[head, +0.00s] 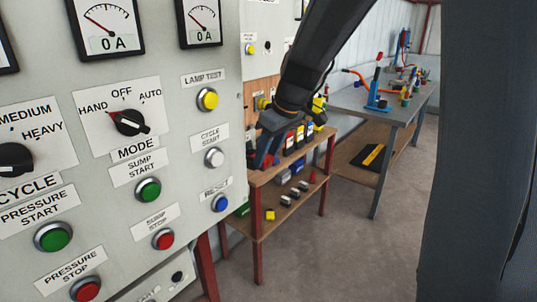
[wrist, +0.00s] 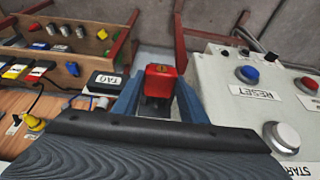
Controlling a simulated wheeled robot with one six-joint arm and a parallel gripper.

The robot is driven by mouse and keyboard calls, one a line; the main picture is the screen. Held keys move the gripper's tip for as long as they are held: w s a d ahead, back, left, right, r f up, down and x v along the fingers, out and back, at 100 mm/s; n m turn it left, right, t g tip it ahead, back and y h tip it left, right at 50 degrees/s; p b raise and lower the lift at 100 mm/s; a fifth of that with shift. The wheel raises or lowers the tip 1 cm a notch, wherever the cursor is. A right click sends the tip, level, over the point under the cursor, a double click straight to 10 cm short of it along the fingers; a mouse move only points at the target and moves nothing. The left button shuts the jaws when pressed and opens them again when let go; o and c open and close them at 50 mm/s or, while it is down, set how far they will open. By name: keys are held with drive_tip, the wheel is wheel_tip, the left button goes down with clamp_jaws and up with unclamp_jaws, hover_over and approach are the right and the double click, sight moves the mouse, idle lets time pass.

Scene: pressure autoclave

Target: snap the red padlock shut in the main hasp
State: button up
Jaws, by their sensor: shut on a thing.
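The red padlock (wrist: 162,80) sits between the blue fingers of my gripper (wrist: 160,98) in the wrist view. My gripper is shut on it. The padlock's body faces the camera; I cannot make out its shackle or whether that is open. In the head view my gripper (head: 264,158) hangs beside the right edge of the grey control panel, in front of the wooden shelf, and the padlock is not clear there. I cannot pick out the main hasp in either view.
The control panel (head: 185,120) with buttons and dials stands close on the left. A wooden shelf (head: 290,165) with several small items is behind my gripper. A black TAG box (wrist: 103,82) lies left of the fingers. A workbench (head: 385,103) stands farther back; the floor between is clear.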

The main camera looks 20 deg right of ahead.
drive_tip(key=shift+w+a, duration=0.1)
drive_tip(key=o, duration=1.3)
drive_tip(key=b+v, duration=0.1)
drive_tip(key=v, duration=0.6)
drive_tip(key=s+d+f+m+g+h, duration=0.1)
drive_tip(key=s+f+m, duration=0.6)
drive_tip(key=s+f, duration=1.2)
drive_tip(key=shift+f+g+h, duration=0.3)
drive_tip(key=shift+g+h, duration=0.6)
drive_tip(key=shift+g, duration=0.1)
